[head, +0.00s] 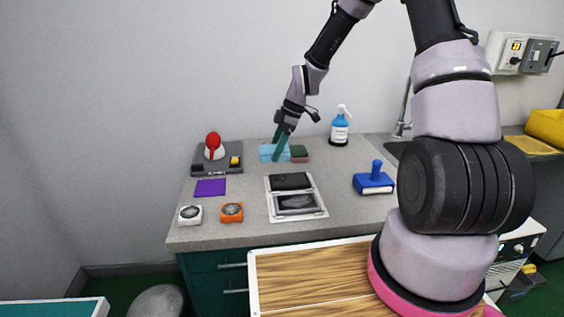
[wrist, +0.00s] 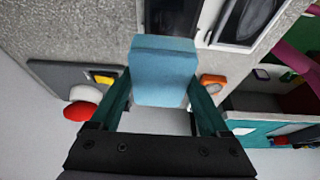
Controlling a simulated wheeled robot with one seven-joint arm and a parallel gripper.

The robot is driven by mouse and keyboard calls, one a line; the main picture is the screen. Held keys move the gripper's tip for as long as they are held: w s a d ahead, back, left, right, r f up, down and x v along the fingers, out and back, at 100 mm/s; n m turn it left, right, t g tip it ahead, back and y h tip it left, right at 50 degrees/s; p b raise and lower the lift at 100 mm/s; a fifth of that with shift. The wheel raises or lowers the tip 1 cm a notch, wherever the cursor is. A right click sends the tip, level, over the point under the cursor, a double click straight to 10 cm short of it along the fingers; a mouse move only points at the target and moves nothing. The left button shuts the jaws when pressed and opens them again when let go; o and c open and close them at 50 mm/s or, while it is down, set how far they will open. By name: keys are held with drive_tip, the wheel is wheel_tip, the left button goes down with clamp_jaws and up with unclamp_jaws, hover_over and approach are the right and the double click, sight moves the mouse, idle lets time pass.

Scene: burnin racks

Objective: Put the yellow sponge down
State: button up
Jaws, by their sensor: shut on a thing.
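My gripper (head: 277,146) is shut on a light blue block (head: 266,151), shaped like a sponge, at the back of the grey counter. In the wrist view this blue block (wrist: 163,75) sits between the two green fingers. I cannot tell whether it touches the counter. What I hold is blue, and I see no clear yellow sponge on the counter. A small yellow piece (head: 234,161) sits on the dark grey device at the left; it also shows in the wrist view (wrist: 103,78).
A green and brown block (head: 299,153) lies just right of the held block. A spray bottle (head: 339,128) stands behind it. A purple cloth (head: 210,187), a white-framed case (head: 296,203) and a blue roller (head: 374,181) lie nearer. Bare counter lies between them.

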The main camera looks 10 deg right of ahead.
drive_tip(key=shift+w, duration=0.1)
drive_tip(key=w+a+m+t, duration=0.15)
drive_tip(key=w+m, duration=0.25)
drive_tip(key=w, duration=1.3)
wheel_tip(320, 180, down, 6)
drive_tip(key=shift+d+r, duration=0.1)
drive_tip(key=shift+r, duration=0.1)
drive_tip(key=shift+f, duration=2.2)
drive_tip(key=shift+f, duration=0.1)
